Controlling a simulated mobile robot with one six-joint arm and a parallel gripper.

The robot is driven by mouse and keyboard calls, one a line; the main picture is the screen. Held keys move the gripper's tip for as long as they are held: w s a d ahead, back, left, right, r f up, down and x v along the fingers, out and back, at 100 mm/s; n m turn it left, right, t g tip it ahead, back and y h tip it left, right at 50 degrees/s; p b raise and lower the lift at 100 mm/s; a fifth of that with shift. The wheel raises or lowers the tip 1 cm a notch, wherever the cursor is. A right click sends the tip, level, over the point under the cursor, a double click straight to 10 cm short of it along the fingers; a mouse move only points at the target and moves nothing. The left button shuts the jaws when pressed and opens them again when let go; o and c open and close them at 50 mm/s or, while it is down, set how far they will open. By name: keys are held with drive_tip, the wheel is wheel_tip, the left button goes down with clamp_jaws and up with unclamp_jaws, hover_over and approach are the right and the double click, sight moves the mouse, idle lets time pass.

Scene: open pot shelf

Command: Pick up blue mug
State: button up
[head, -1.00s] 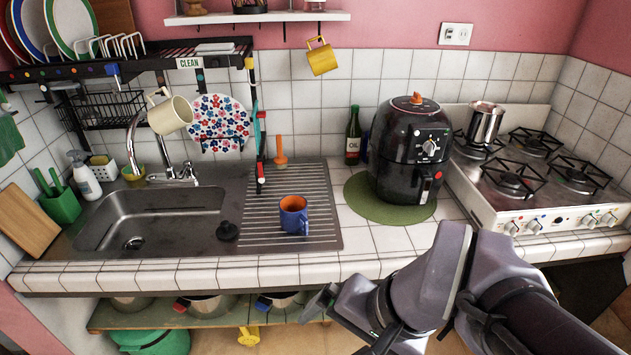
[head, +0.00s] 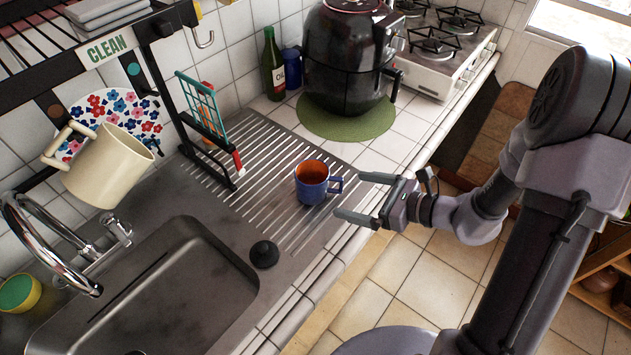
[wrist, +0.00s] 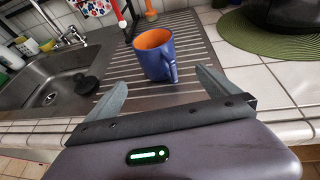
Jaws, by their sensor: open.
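The blue mug (head: 312,184) has an orange inside and stands upright on the ribbed metal drainboard (head: 262,212), near the counter's front edge. Its handle points right in the head view, toward my gripper. My gripper (head: 367,198) is open and empty, just right of the mug and over the counter's edge, apart from it. In the wrist view the mug (wrist: 154,56) stands beyond the gap between the open fingers (wrist: 160,88), its handle facing me. Nothing hides the mug.
The sink (head: 160,295) and a black plug (head: 264,254) lie left of the mug. A black rack post with a teal rack (head: 203,104) stands behind it. A cream mug (head: 108,166) hangs over the sink. The black air fryer (head: 347,60) stands on a green mat (head: 345,122) farther back.

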sight(327, 181)
drive_tip(key=b+x, duration=0.1)
drive_tip(key=x, duration=0.5)
drive_tip(key=shift+a+f, duration=0.15)
drive_tip(key=b+x, duration=0.2)
drive_tip(key=x, duration=0.3)
drive_tip(key=shift+a+f, duration=0.25)
drive_tip(key=shift+a, duration=0.1)
drive_tip(key=c, duration=1.7)
drive_tip(key=shift+r, duration=0.5)
drive_tip(key=r+p, duration=0.2)
drive_tip(key=r, duration=0.1)
drive_tip(key=shift+s+d, duration=0.1)
drive_tip(key=shift+d, duration=0.25)
drive_tip(key=s+d+p, duration=0.1)
drive_tip(key=s+d, duration=0.1)
drive_tip(key=d, duration=0.2)
drive_tip(key=s+d+p, duration=0.1)
drive_tip(key=d, duration=0.4)
drive_tip(key=s+d+r+p, duration=0.1)
drive_tip(key=s+d, duration=0.1)
drive_tip(key=d, duration=0.3)
drive_tip(key=shift+s+d, duration=0.2)
drive_tip(key=shift+s, duration=0.1)
